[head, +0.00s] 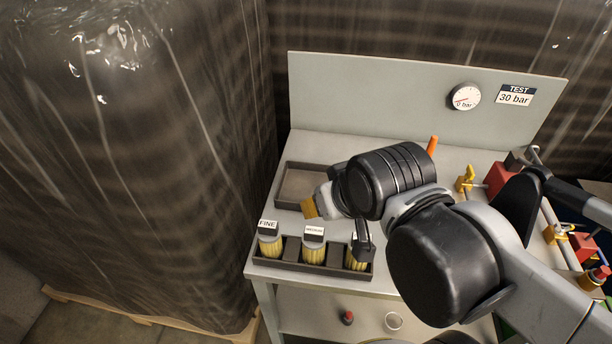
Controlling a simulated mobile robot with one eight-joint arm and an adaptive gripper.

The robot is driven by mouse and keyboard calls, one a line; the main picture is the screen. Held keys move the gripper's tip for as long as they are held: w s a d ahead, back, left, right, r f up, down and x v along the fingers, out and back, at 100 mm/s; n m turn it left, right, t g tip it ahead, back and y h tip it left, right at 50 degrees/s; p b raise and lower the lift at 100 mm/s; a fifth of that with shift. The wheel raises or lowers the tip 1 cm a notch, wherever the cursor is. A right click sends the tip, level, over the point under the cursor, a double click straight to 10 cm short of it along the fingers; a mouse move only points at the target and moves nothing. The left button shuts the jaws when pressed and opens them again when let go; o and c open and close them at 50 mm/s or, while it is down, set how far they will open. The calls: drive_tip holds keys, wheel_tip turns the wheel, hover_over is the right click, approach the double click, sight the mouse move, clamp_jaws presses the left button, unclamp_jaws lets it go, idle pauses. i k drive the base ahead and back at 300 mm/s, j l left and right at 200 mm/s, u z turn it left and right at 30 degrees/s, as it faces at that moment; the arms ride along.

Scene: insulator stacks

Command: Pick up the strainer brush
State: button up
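I cannot clearly identify the strainer brush. An orange upright piece (433,145), perhaps a handle, shows behind my arm; its lower part is hidden. My gripper (342,215) is over the left part of the grey bench, above the rack's back edge. A black finger reaches down in front of the right yellow cartridge. A light grey part with a tan block (309,208) shows at the gripper's left, near the tray's front edge. I cannot tell if this block is held or whether the fingers are closed.
A shallow tray (279,187) lies on the bench. A dark rack (291,266) holds yellow cartridges, labelled FINE and MEDIUM at left and middle. Red and yellow valve fittings (497,180) stand at right. A gauge (465,97) is on the back panel. Wrapped stacks (130,170) flank the bench.

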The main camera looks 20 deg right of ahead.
sight(431, 147)
drive_tip(key=z, duration=1.35)
